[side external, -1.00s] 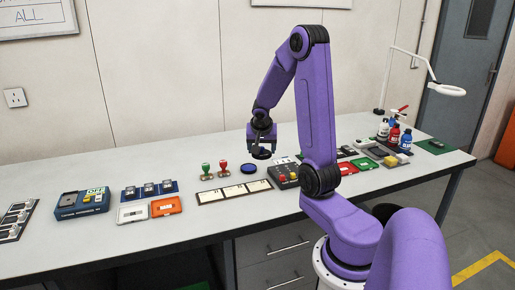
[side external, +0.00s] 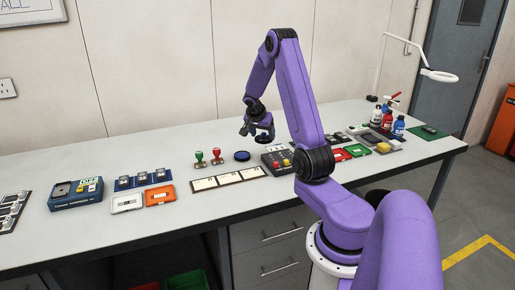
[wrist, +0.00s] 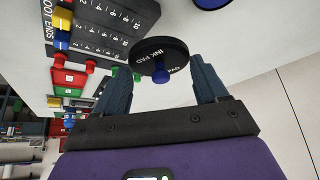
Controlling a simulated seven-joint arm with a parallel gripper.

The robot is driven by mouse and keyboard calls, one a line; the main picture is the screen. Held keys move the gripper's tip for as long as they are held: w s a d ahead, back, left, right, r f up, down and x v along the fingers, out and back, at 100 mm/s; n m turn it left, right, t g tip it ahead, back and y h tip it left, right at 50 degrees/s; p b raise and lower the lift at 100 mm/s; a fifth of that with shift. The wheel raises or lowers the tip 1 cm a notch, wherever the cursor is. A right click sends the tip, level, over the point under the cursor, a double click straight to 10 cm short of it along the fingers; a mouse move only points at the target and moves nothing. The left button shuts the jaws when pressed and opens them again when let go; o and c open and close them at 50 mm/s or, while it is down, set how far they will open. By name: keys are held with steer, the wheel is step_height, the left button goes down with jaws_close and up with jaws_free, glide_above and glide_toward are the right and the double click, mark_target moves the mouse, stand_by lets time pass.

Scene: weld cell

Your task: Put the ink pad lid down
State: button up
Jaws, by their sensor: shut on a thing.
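The ink pad lid (wrist: 158,56) is a black disc lettered INK PAD with a blue knob. It is between the fingers of my gripper (wrist: 160,72), which is shut on it. In the side view the lid (side external: 265,138) hangs under my gripper (side external: 258,132), seemingly above the bench, to the right of and behind the ink pad. The ink pad (side external: 242,156) is a round blue disc in a dark rim, uncovered on the bench. Its edge shows at the top of the wrist view (wrist: 212,3). The exact gap under the lid is hard to tell.
Green and red stamps (side external: 217,156) stand left of the pad. A card strip (side external: 229,179) lies in front. A dark box with coloured buttons (side external: 277,161) stands close on the right. Bare bench lies behind the pad.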

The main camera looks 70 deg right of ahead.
glide_above(259, 152)
steer(key=a, duration=0.2)
step_height(259, 152, down, 6)
steer(key=shift+d+f, duration=0.1)
steer(key=shift+f, duration=1.7)
steer(key=shift+f, duration=0.1)
steer(key=o, duration=0.8)
steer(key=shift+c, duration=0.2)
